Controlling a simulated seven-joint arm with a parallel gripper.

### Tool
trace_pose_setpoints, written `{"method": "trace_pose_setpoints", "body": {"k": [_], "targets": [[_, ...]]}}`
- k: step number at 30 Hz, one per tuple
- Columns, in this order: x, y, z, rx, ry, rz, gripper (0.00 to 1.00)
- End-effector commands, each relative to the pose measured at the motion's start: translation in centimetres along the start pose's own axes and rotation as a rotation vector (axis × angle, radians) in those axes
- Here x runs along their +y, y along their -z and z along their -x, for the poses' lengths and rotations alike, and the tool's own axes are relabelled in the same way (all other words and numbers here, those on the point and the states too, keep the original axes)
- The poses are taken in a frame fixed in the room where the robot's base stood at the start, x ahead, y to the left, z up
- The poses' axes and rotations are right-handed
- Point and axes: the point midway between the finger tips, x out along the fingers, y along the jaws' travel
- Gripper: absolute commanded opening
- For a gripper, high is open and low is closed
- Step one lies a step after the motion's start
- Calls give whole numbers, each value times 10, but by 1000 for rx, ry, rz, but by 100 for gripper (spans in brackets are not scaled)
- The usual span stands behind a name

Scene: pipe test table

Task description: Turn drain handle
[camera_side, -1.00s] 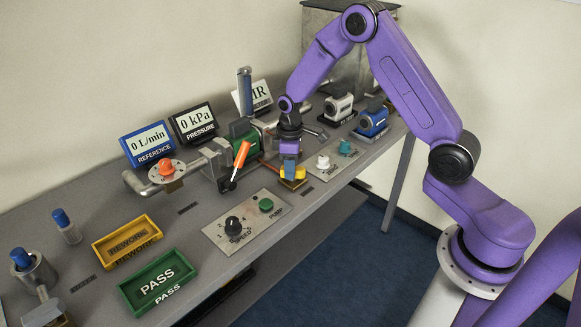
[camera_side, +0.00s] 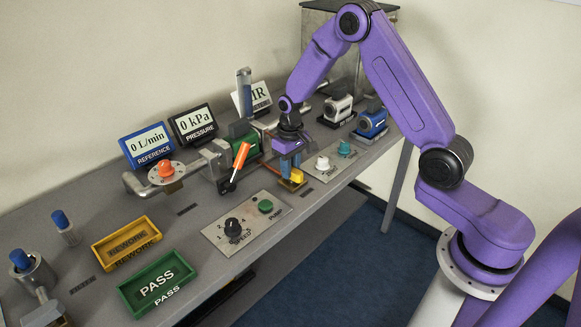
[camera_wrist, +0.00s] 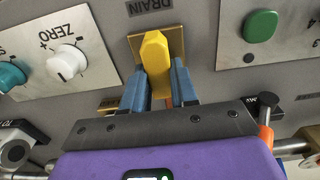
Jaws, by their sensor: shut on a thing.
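The yellow drain handle (camera_wrist: 155,52) sits on a small brass-coloured plate just below the DRAIN label (camera_wrist: 150,7) in the wrist view. Its pointed end faces the label. My gripper (camera_wrist: 159,88) has one blue finger on each side of the handle and is shut on it. In the side view my gripper (camera_side: 290,164) reaches down at the front of the bench, and part of the yellow handle (camera_side: 297,176) shows beside the fingers. The handle's lower part is hidden by the fingers and gripper body.
A panel with a white ZERO knob (camera_wrist: 67,62) and a teal knob (camera_wrist: 10,76) lies on one side. The speed panel with its green button (camera_wrist: 260,26) lies on the other. An orange-handled lever (camera_side: 240,156) stands left of my gripper in the side view.

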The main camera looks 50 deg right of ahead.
Motion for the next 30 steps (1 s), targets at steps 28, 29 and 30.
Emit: {"method": "trace_pose_setpoints", "body": {"k": [28,29,30], "targets": [[0,-1,1,-3,0,-18,53],[0,-1,2,-2,0,-17,53],[0,0,6,-1,0,-17,53]]}}
